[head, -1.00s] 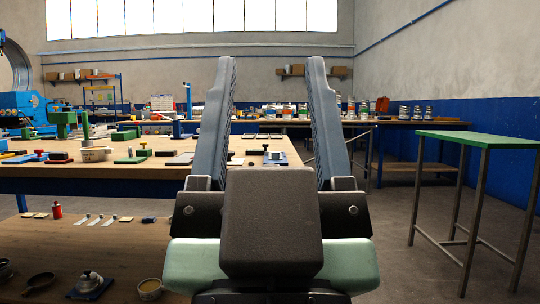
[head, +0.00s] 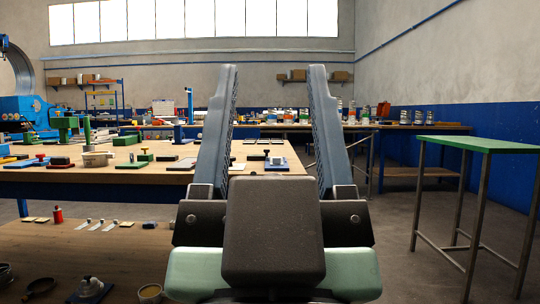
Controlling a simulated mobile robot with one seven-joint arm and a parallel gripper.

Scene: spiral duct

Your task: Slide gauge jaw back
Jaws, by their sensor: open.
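My gripper (head: 272,85) stands large in the middle of the head view, its two long grey fingers upright and wide apart, with nothing between them. Behind and left of it is a wooden workbench (head: 60,176) with a blue edge, carrying many small tools and blocks. I cannot make out for certain which of these is the gauge or its jaw. My gripper hides part of the bench's right end.
A lower wooden surface (head: 130,250) at the front left holds bowls, a red bottle (head: 58,214) and small flat pieces. A green-topped table (head: 470,143) stands at the right. A back bench (head: 430,127) carries cans. Floor between the bench and green table is open.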

